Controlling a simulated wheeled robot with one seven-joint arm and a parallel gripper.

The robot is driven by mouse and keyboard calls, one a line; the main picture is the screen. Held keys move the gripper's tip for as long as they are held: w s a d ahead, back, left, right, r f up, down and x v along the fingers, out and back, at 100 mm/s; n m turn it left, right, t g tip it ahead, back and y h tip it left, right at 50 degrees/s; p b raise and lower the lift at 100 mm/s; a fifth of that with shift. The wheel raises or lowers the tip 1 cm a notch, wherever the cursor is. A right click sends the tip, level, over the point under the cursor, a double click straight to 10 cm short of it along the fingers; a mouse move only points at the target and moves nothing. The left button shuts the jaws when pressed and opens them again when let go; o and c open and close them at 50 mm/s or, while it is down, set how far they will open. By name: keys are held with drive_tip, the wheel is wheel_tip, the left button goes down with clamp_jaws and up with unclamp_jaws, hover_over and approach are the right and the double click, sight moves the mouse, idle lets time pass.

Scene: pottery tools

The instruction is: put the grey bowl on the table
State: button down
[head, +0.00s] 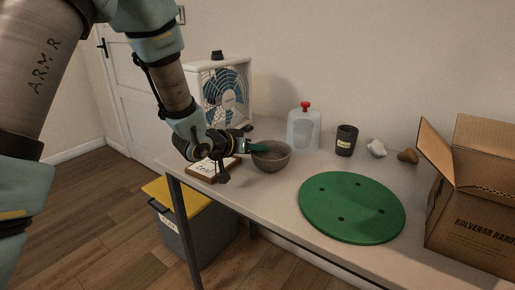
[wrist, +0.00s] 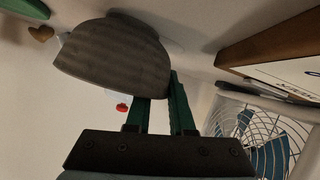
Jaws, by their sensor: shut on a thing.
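The grey bowl (head: 270,157) is upright at the left part of the table (head: 262,195), close to the wooden board with a white label. My gripper (head: 252,149) reaches it from the left and is shut on its rim. In the wrist view the bowl (wrist: 115,55) shows large between and beyond the green fingers (wrist: 165,105). The bowl's base looks very near the tabletop; I cannot tell whether it touches.
A board with a white card (head: 211,170) lies left of the bowl. A box fan (head: 222,92), a clear jug with red cap (head: 303,130), a black jar (head: 346,140) and small lumps (head: 376,148) stand behind. A green disc (head: 352,207) and an open cardboard box (head: 475,205) occupy the right.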

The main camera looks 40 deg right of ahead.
drive_tip(key=c, duration=0.8)
unclamp_jaws()
drive_tip(key=shift+f, duration=0.1)
drive_tip(key=shift+o, duration=0.2)
drive_tip(key=v, duration=1.2)
drive_tip(key=shift+w+a, duration=0.1)
drive_tip(key=shift+a, duration=0.05)
drive_tip(key=w+a+f+n+t+y, duration=0.2)
drive_tip(key=w+a+n+y, duration=0.3)
drive_tip(key=a, duration=0.7)
drive_tip(key=w+a+f+n+t+y, duration=0.15)
drive_tip(key=w+a+y, duration=0.4)
drive_tip(key=a, duration=0.75)
drive_tip(key=s+a+n+g+y, duration=0.2)
drive_tip(key=s+a+n, duration=0.3)
drive_tip(key=a, duration=0.9)
drive_tip(key=s+g, duration=0.1)
drive_tip(key=s, duration=0.1)
drive_tip(key=shift+s+a+f+g, duration=0.2)
drive_tip(key=shift+s+a+g, duration=0.05)
drive_tip(key=shift+s+g, duration=0.1)
